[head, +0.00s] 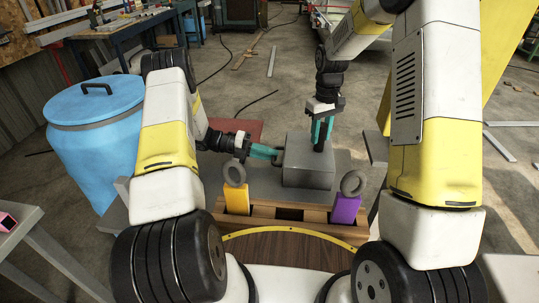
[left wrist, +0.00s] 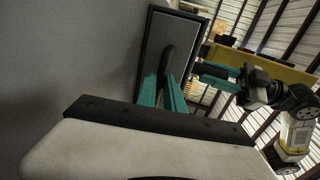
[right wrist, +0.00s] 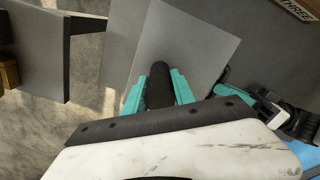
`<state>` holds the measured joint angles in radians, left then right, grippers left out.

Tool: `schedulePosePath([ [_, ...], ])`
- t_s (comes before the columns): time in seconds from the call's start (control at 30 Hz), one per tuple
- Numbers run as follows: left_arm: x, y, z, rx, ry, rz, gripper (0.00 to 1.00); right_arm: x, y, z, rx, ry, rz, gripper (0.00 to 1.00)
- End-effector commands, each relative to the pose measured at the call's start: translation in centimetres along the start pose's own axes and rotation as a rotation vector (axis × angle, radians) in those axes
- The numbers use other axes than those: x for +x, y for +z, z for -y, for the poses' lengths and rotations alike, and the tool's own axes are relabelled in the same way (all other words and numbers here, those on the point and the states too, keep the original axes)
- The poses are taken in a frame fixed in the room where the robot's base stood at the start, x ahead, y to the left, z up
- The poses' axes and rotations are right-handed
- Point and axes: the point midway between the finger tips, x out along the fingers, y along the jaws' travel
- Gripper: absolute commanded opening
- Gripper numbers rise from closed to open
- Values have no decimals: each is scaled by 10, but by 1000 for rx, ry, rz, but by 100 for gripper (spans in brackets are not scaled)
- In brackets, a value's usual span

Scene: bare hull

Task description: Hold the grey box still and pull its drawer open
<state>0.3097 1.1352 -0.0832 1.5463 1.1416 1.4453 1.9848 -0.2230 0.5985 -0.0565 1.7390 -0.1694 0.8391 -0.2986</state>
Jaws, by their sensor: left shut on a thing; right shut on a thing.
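The grey box (head: 308,172) stands on a grey tabletop in front of me. My left gripper (head: 276,153) reaches in from the left and is shut on the dark handle of the drawer, on the box's left side. The left wrist view shows the grey drawer front (left wrist: 182,38) inside a dark frame, with the handle (left wrist: 167,58) between the teal fingers. I see no clear gap at the drawer. My right gripper (head: 321,136) points down and is shut on a dark upright post (right wrist: 160,82) on the box's top (right wrist: 190,45).
Nearer me, a wooden rack (head: 262,222) holds a yellow block (head: 237,200) and a purple block (head: 345,210), each with a grey ring above it. A reddish patch (head: 240,130) lies behind my left gripper. A blue barrel (head: 95,150) stands at the left.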

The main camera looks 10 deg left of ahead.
Motion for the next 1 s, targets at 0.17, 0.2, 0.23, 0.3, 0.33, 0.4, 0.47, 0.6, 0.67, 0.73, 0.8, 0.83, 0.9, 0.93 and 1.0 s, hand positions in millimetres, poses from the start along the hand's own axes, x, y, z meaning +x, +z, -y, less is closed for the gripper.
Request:
schedulePosePath([
  [0.17,0,0,-1,-1,2,1,0,0,0,1,0,-1,-1,0],
  [0.2,0,0,-1,-1,2,1,0,0,0,1,0,-1,-1,0],
  [0.23,0,0,-1,-1,2,1,0,0,0,1,0,-1,-1,0],
  [0.3,0,0,-1,-1,2,1,0,0,0,1,0,-1,0,0],
  [0.33,0,0,-1,-1,2,1,0,0,0,1,0,-1,0,0],
  [0.4,0,0,-1,-1,2,1,0,0,0,1,0,-1,0,0],
  [0.47,0,0,-1,-1,2,1,0,0,0,1,0,-1,0,0],
  [0.6,0,0,-1,-1,2,1,0,0,0,1,0,-1,0,0],
  [0.67,0,0,-1,-1,2,1,0,0,0,1,0,-1,0,0],
  [0.73,0,0,-1,-1,2,1,0,0,0,1,0,-1,0,0],
  [0.8,0,0,-1,-1,2,1,0,0,0,1,0,-1,0,0],
  [0.83,0,0,-1,-1,2,1,0,0,0,1,0,-1,0,0],
  [0.9,-1,0,-1,-1,2,1,0,0,0,1,0,-1,0,0],
  [0.93,-2,0,-2,-1,3,1,0,0,0,1,0,-1,0,0],
  [1.0,-10,0,-3,-1,3,3,0,0,0,1,-1,-1,0,0],
])
